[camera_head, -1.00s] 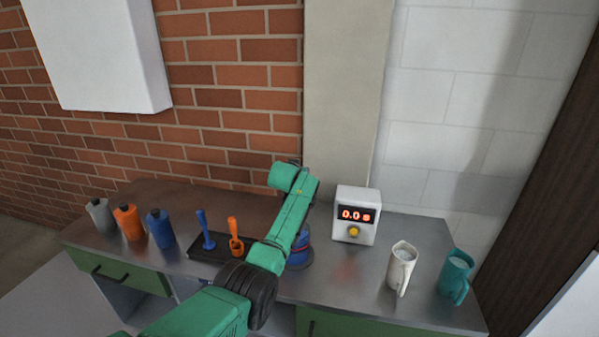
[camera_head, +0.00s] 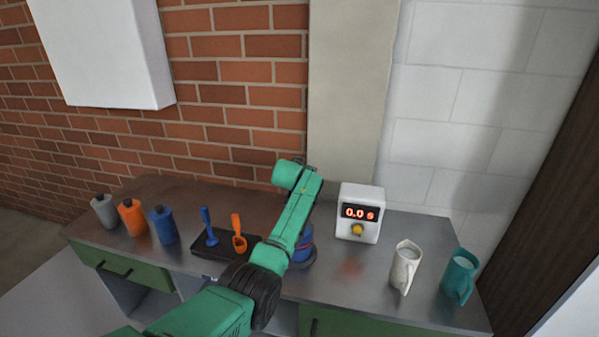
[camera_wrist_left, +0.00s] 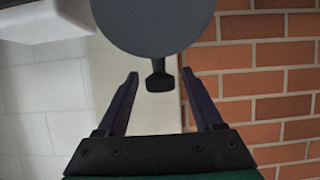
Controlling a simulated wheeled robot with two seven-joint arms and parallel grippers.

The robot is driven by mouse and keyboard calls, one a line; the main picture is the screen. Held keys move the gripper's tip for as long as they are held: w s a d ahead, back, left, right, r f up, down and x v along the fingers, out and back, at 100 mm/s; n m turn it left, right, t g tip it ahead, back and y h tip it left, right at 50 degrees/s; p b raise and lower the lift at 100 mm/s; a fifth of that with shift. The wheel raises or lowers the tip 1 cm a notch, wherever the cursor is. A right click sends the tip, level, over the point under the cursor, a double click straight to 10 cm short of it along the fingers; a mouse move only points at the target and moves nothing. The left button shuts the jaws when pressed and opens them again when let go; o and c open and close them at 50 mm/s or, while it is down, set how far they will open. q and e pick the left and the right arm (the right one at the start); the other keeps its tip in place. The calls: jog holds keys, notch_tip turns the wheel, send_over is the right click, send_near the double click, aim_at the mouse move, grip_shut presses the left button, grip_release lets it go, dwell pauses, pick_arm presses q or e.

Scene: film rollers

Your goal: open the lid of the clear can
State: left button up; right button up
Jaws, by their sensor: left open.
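In the left wrist view a dark grey round disc (camera_wrist_left: 152,22) with a short black tab (camera_wrist_left: 159,78) fills the top middle. It may be the can's lid, but I cannot tell for sure. My left gripper (camera_wrist_left: 160,71) is open, with one finger on each side of the tab and gaps between. In the head view my left arm hides the gripper. A blue round object (camera_head: 305,243) with a reddish band stands partly hidden behind that arm. I cannot make out a see-through can. My right gripper is not in view.
A white timer box (camera_head: 360,213) reading 0.0 s stands right of the arm, with a white jug (camera_head: 404,267) and a teal jug (camera_head: 459,276) further right. Grey (camera_head: 105,211), orange (camera_head: 132,217) and blue (camera_head: 163,226) bottles and a dark tool tray (camera_head: 207,250) are left.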

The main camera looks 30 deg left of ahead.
pick_arm(q)
jog(key=b+v, duration=0.2)
jog(key=v, duration=1.1)
jog(key=shift+s+b, duration=0.25)
jog(key=shift+b, duration=0.05)
jog(key=shift+d+f, duration=0.1)
jog(key=shift+f, duration=0.05)
